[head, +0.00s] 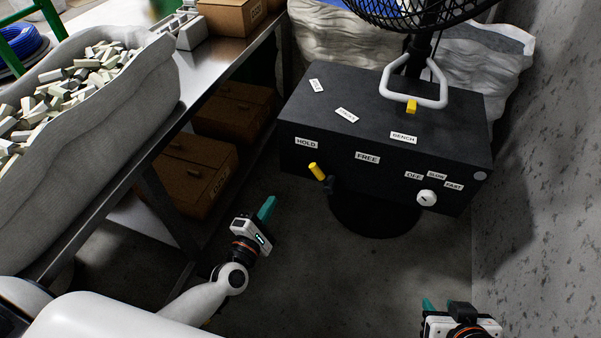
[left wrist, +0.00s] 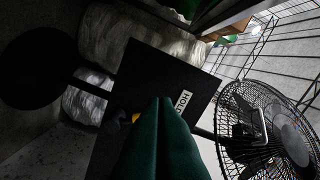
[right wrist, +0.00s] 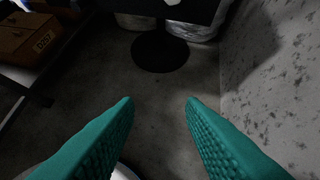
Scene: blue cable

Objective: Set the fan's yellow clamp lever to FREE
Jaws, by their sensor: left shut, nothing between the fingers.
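The yellow clamp lever (head: 317,171) sticks out of the front face of the fan's black box (head: 380,115). Its yellow end leans up and left toward the HOLD label (head: 306,143); the FREE label (head: 367,157) is up and right of it. My left gripper (head: 268,208) is shut and empty, below and left of the lever, apart from it in the head view. In the left wrist view its shut fingers (left wrist: 165,105) partly hide the yellow lever (left wrist: 136,117), beside HOLD. My right gripper (right wrist: 159,101) is open and empty, low at the right over the floor.
A white dial (head: 427,197) with OFF, SLOW and FAST labels is on the box's right front. A white handle (head: 413,101) and fan cage stand above. A metal bench (head: 215,75) with boxes is left, a grey wall (head: 545,190) right. Floor in front is clear.

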